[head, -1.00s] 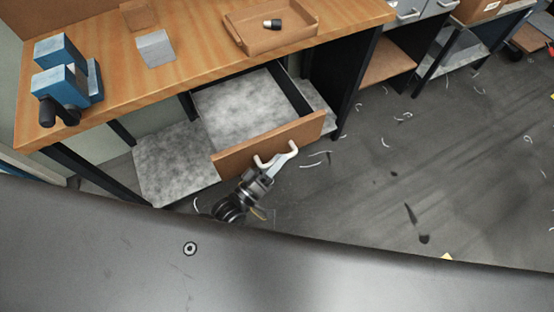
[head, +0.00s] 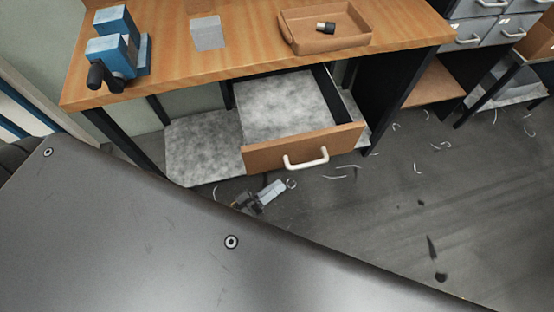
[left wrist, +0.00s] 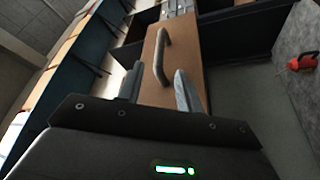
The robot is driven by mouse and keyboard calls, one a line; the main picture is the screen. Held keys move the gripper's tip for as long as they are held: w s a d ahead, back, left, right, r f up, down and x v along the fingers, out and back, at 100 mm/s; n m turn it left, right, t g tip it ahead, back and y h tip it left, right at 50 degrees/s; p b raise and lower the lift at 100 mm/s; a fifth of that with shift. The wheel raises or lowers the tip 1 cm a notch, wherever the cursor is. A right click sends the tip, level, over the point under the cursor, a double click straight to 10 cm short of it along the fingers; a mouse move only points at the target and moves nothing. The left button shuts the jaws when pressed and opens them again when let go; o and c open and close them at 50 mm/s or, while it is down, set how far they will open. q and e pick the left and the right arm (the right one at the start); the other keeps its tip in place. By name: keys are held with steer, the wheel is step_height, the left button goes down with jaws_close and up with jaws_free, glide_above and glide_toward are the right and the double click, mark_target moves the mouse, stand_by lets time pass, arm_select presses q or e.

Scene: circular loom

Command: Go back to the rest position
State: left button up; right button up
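My left gripper (head: 270,193) is in front of the open drawer (head: 257,158) and apart from its white handle (head: 306,161). In the left wrist view, the two fingers of my left gripper (left wrist: 158,90) stand apart with nothing between them. The handle (left wrist: 161,55) and the brown drawer front (left wrist: 150,80) show beyond the fingertips. The drawer is pulled out, and its grey speckled inside looks empty. My right gripper is in neither view.
The wooden workbench (head: 255,42) carries a blue vise (head: 113,42), a grey square plate (head: 207,33) and a brown tray (head: 290,38) with a small black object (head: 325,27). Grey drawers (head: 478,30) stand at the right. The floor (head: 400,220) is open, with scattered shavings.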

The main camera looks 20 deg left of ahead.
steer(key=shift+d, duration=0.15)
arm_select(q)
steer(key=s+a+f+m+g+y, duration=0.2)
steer(key=s+a+f+g+y, duration=0.15)
steer(key=f, duration=0.95)
steer(key=s+a+f+m+g+y, duration=0.2)
steer(key=s+f+m+g+y, duration=0.15)
steer(key=f, duration=0.95)
steer(key=s+a+f+m+g+y, duration=0.1)
steer(key=s+a+f+g, duration=0.3)
steer(key=s+f, duration=0.5)
steer(key=s+a+f+m+g+y, duration=0.1)
steer(key=s+a+f+g+y, duration=0.2)
steer(key=s+f, duration=0.6)
steer(key=a+g, duration=0.2)
steer(key=a, duration=0.1)
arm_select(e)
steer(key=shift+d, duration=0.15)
